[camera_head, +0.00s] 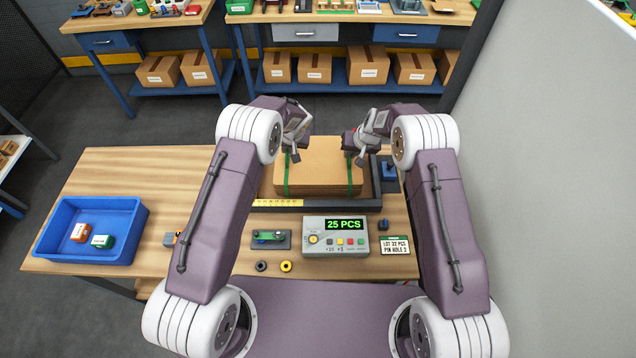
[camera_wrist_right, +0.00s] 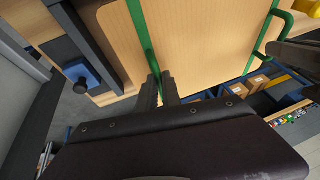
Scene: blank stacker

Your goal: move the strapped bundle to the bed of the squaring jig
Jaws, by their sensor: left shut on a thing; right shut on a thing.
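The strapped bundle (camera_head: 318,172) is a stack of tan card blanks with two green straps, at the table's middle back. It also shows in the right wrist view (camera_wrist_right: 200,40). My left gripper (camera_head: 293,154) is shut on the left green strap. My right gripper (camera_head: 356,157) is shut on the right strap; its fingers pinch that strap in the wrist view (camera_wrist_right: 160,88). The squaring jig (camera_head: 373,203) has a dark frame with a yellow ruler along its front left. The bundle is over or within this frame and hides much of the bed. I cannot tell whether it touches the bed.
A blue knobbed part (camera_head: 389,171) is right of the jig. A counter (camera_head: 336,238) reading "25 PCS" stands in front, beside a small grey fixture (camera_head: 268,240) and a lot card (camera_head: 396,245). A blue bin (camera_head: 92,205) holds small blocks at left. Bare wood lies behind the bin.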

